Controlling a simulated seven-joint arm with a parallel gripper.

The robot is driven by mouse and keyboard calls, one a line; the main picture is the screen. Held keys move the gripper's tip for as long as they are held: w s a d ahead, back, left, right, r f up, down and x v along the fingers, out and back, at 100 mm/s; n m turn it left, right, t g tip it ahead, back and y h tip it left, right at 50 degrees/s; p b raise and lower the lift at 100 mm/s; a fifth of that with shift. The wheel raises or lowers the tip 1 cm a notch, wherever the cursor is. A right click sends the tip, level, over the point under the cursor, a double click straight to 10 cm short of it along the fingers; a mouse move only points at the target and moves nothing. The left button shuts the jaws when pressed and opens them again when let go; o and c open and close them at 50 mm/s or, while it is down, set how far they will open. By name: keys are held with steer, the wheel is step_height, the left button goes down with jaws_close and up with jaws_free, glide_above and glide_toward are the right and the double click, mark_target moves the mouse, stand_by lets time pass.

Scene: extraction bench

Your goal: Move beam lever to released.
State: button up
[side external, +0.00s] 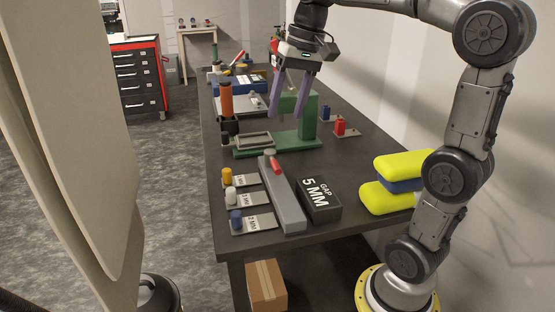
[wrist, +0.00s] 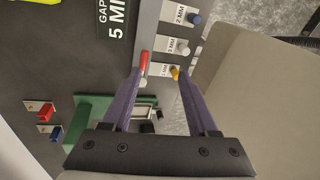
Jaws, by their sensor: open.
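My gripper (side external: 285,114) hangs open and empty above the green stand (side external: 309,115), its purple fingers pointing down. In the wrist view, my gripper (wrist: 158,72) has its fingers apart. A red-handled lever (side external: 274,165) sits at the far end of a long grey bar (side external: 287,205) on the bench. It looks like the beam lever, but no label on it is readable. In the wrist view the red lever (wrist: 144,61) appears close to the left fingertip, with my gripper above it and not touching. Part of its base is hidden by the finger.
Yellow (side external: 227,175), white (side external: 230,194) and blue (side external: 236,216) knobs on labelled plates stand left of the bar. A dark "GAP 5 MM" block (side external: 318,199) lies right of it. An orange-topped cylinder (side external: 226,98) stands behind. Yellow pads (side external: 402,165) lie at the right edge.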

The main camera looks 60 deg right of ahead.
steer(key=m, duration=0.1)
glide_above(277, 163)
steer(key=s+d, duration=0.2)
steer(key=s+x, duration=0.1)
steer(key=x, duration=0.2)
steer(key=shift+g, duration=0.3)
steer(key=f, duration=0.4)
steer(key=w+a+f, duration=0.1)
steer(key=f, duration=0.4)
steer(key=w+f, duration=0.1)
steer(key=f, duration=0.3)
steer(key=shift+w+a+f, duration=0.15)
steer(key=shift+a+f, duration=0.1)
jaws_close()
steer(key=shift+r, duration=0.1)
